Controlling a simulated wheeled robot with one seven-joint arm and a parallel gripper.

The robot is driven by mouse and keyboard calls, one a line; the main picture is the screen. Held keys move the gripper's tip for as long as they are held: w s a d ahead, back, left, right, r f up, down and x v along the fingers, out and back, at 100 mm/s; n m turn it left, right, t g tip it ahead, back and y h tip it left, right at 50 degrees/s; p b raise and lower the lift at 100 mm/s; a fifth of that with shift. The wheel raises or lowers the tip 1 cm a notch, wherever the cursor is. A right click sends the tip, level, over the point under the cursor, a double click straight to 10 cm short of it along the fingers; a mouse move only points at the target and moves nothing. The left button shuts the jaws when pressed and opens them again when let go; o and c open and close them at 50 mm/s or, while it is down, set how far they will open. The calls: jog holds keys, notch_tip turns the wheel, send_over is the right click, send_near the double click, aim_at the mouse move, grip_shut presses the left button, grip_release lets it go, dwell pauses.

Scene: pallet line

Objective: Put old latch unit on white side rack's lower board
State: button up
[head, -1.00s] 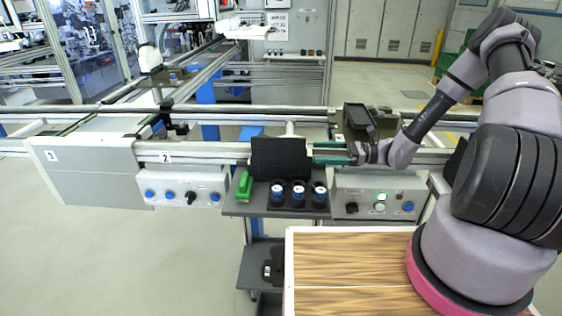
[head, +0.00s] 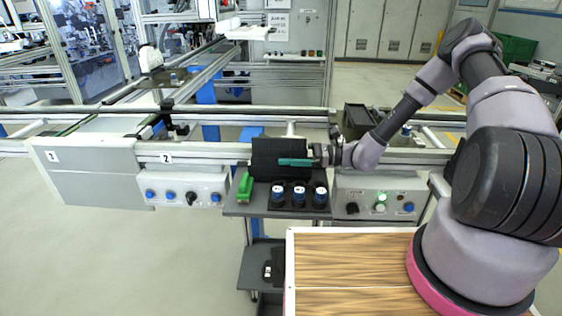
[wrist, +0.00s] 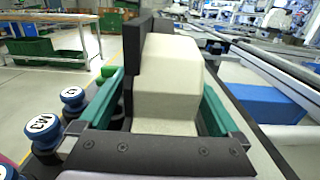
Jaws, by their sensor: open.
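A unit with a black upright plate (head: 278,157) stands on the rack's upper board, and I take it to be the old latch unit. In the wrist view it shows a beige body (wrist: 168,85) behind the black plate (wrist: 132,60). My gripper (head: 287,162) is open, its green fingers reaching in from the right. In the wrist view my gripper (wrist: 163,82) has one finger beside the plate and the other beside the beige body. The rack's lower board (head: 254,263) is below; it holds a small black item (head: 268,269).
On the upper board (head: 240,209), a green block (head: 244,187) and three blue-and-white round pieces (head: 298,194) stand close to the unit. Conveyor rails (head: 210,150) run behind. Control boxes (head: 183,190) flank the rack. Part of the lower board is bare.

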jog(key=c, duration=1.5)
grip_shut()
jog(key=shift+r, duration=0.1)
